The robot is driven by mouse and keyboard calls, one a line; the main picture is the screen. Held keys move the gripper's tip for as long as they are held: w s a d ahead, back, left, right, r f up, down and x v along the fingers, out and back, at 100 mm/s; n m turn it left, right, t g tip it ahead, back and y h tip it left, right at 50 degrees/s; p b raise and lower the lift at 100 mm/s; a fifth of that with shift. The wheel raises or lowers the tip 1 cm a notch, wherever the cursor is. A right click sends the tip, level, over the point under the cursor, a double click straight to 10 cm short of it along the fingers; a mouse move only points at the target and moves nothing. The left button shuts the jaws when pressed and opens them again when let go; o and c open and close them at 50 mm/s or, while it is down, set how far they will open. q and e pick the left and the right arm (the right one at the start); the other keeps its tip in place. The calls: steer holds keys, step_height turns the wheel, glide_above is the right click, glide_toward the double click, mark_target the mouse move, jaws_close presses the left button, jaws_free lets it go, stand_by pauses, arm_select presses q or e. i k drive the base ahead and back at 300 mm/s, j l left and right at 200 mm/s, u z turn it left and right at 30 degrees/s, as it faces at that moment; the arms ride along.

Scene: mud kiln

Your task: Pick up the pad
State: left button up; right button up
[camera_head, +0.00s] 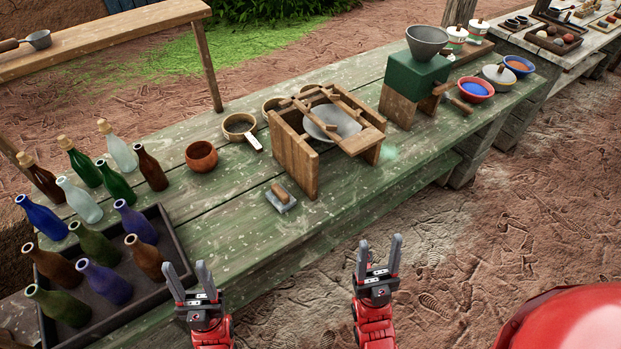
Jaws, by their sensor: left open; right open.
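The pad (281,200) is a small grey flat block with a wooden handle on top. It lies on the green worn table in front of the wooden frame stand, near the table's front part. My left gripper (189,277) is open and empty, in front of and left of the pad, over the front part of the table. My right gripper (378,254) is open and empty, beyond the table's front edge and to the right of the pad. Neither gripper touches the pad.
A wooden frame stand (296,160) with a grey bowl stands just behind the pad. A dark tray (172,238) with several bottles lies left. A clay bowl (201,156) and a handled sieve (240,128) stand behind. The green table (235,215) is clear around the pad's left.

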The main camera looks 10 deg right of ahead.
mark_target(281, 199)
steer(key=l+u, duration=0.25)
steer(key=l, duration=0.55)
steer(key=l+u, duration=0.3)
steer(key=l, duration=0.5)
steer(key=k+l+u, duration=0.25)
steer(key=l, duration=0.55)
steer(key=i+l+u, duration=0.15)
steer(key=i+l, duration=0.3)
